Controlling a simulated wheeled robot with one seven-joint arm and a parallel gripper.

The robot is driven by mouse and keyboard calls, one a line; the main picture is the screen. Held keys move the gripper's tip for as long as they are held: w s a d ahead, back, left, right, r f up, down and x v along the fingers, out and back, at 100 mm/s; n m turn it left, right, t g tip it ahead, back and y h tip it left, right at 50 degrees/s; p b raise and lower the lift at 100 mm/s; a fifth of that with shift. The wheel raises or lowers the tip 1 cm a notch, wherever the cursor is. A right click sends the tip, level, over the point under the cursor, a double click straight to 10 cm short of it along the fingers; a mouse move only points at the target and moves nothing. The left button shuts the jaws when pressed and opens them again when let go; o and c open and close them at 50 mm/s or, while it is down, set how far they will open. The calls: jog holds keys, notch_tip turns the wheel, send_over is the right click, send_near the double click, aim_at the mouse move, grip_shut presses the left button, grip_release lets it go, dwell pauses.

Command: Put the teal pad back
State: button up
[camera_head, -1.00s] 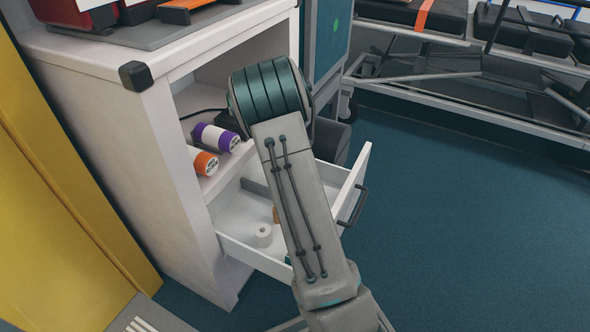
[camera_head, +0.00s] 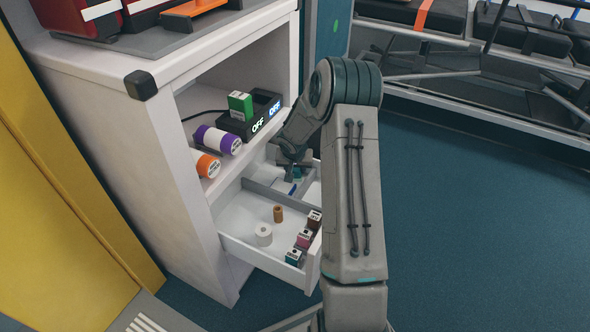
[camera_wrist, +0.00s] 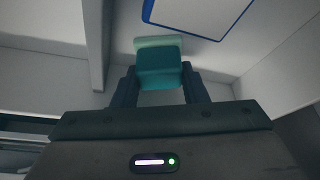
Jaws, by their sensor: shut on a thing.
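The teal pad (camera_wrist: 160,66) is between the two fingers of my gripper (camera_wrist: 160,88) in the wrist view, with its lighter top edge pointing away from me. My gripper is shut on it. In the head view my gripper (camera_head: 294,166) is low over the back part of the open white drawer (camera_head: 235,250), behind a divider. The pad is mostly hidden there by my arm. A blue outline (camera_wrist: 213,38) on a pale surface lies beyond and right of the pad in the wrist view. I cannot tell whether the pad touches the drawer floor.
The drawer's front part holds a white roll (camera_head: 263,235), a brown cylinder (camera_head: 278,213) and small boxes (camera_head: 304,238). Open floor lies right.

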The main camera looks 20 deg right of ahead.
jog(key=o, duration=0.9)
jog(key=s+a+r+n+p, duration=0.1)
jog(key=s+a+r+p, duration=0.15)
jog(key=s+r, duration=0.45)
jog(key=s+a+r+n+p, duration=0.15)
jog(key=s+a+r, duration=0.25)
jog(key=r, duration=0.8)
jog(key=s+a+r+n+g, duration=0.1)
jog(key=s+a+r, duration=0.1)
jog(key=s+a, duration=0.2)
jog(key=s+a+r+n+y, duration=0.1)
jog(key=s+a+r, duration=0.2)
jog(key=s, duration=0.8)
jog(key=s+a+r+n+g+y, duration=0.1)
jog(key=s+a+r, duration=0.2)
jog(key=s+a, duration=0.2)
jog(key=shift+s+n+g+p, duration=0.3)
jog(key=shift+s+n+p, duration=0.05)
jog(key=shift+s, duration=1.15)
